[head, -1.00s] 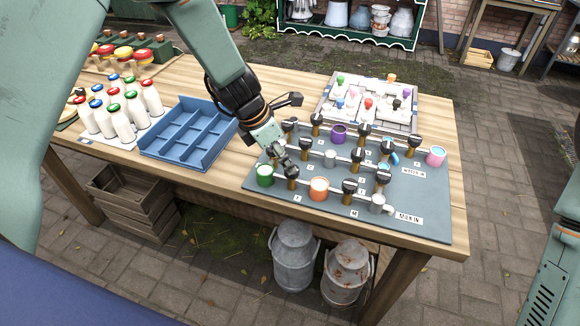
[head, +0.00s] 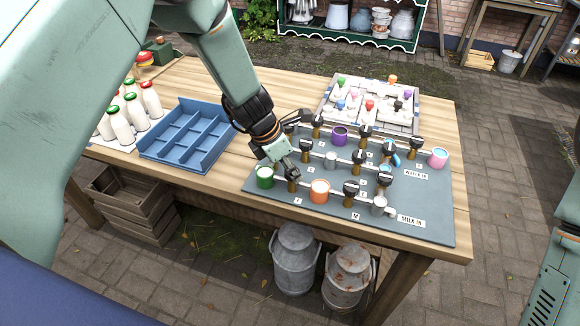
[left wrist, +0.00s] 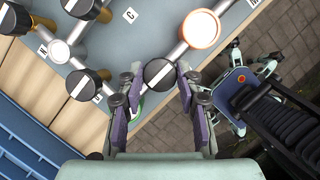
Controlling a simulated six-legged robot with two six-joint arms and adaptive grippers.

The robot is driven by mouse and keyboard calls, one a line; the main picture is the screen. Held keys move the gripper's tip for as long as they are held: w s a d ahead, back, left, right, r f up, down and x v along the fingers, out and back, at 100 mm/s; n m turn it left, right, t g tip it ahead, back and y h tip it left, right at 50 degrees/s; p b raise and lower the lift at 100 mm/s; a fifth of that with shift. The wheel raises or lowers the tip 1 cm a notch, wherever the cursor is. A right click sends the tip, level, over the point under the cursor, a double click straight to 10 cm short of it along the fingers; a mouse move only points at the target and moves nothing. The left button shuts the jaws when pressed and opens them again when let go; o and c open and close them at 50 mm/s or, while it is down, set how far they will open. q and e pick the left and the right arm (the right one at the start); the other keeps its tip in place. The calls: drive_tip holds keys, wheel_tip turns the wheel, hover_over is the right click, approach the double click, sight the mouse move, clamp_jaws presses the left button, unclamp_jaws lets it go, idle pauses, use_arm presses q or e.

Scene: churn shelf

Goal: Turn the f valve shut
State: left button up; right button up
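The f valve is a dark round knob with a white stripe, on the pipe between the green cup (head: 265,177) and the orange cup (head: 319,191). In the left wrist view the f valve (left wrist: 160,74) sits between my fingertips, its stripe roughly in line with the pipe. My right gripper is out of view.
Other striped valve knobs (head: 352,187) and cups stand close by on the grey board (head: 420,232). A blue divided tray (head: 188,135) and milk bottles (head: 124,130) are to the left. A block tray (head: 412,122) is behind. Milk cans (head: 293,262) stand below the table.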

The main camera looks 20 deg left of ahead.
use_arm(q)
drive_tip(key=c, duration=0.5)
drive_tip(key=shift+c, duration=0.2)
